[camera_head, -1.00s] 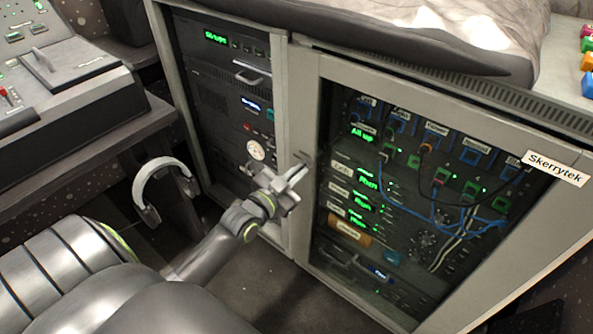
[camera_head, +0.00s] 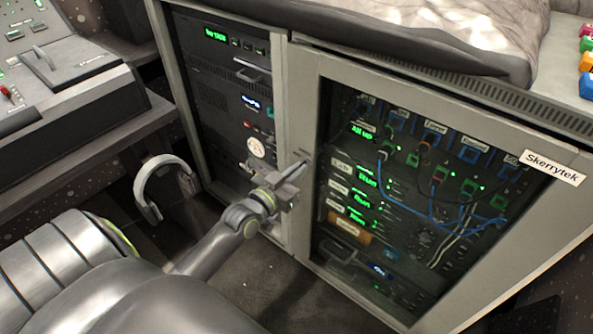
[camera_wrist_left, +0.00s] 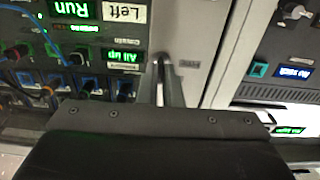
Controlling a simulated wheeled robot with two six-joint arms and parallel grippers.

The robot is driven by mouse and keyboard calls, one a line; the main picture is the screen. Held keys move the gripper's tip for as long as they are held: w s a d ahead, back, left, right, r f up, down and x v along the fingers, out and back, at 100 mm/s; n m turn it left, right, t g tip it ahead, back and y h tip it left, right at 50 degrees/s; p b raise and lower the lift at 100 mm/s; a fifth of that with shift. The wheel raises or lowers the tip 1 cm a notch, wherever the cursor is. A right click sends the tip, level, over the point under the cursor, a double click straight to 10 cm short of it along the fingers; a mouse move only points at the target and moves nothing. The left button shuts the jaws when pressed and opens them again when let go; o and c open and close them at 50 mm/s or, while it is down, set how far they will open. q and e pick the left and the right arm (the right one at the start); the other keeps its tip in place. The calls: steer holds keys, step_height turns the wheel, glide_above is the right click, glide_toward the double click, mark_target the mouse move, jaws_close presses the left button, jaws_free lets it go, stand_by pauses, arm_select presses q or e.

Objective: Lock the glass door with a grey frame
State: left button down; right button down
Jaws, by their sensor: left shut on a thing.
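The glass door with a grey frame (camera_head: 303,110) stands at the right front of the rack cabinet and appears closed. Its dark glass (camera_head: 400,200) shows lit gear behind it. My left gripper (camera_head: 298,168) is at the left upright of this frame, about mid-height. Its fingers, also seen in the left wrist view (camera_wrist_left: 168,88), are shut on a small part at the frame. That part is mostly hidden between the fingertips, so I cannot tell its shape or which way it is turned.
A left rack bay (camera_head: 225,95) with lit units stands beside the door. White headphones (camera_head: 163,180) hang near the desk (camera_head: 90,150) at left. A padded cover (camera_head: 440,40) lies on top of the cabinet, and a Skerrytek label (camera_head: 554,169) is on the door's upper right.

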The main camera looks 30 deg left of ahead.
arm_select(q)
steer(key=c, duration=1.6)
jaws_free()
arm_select(e)
steer(key=shift+r, duration=0.15)
arm_select(q)
steer(key=s+a+b, duration=0.1)
steer(key=s, duration=1.6)
steer(key=shift+s+a, duration=0.2)
arm_select(e)
steer(key=shift+w+a+r+t, duration=0.1)
steer(key=shift+w+r+t, duration=0.25)
steer(key=shift+r, duration=0.2)
steer(key=shift+s+f, duration=0.1)
steer(key=shift+s, duration=0.05)
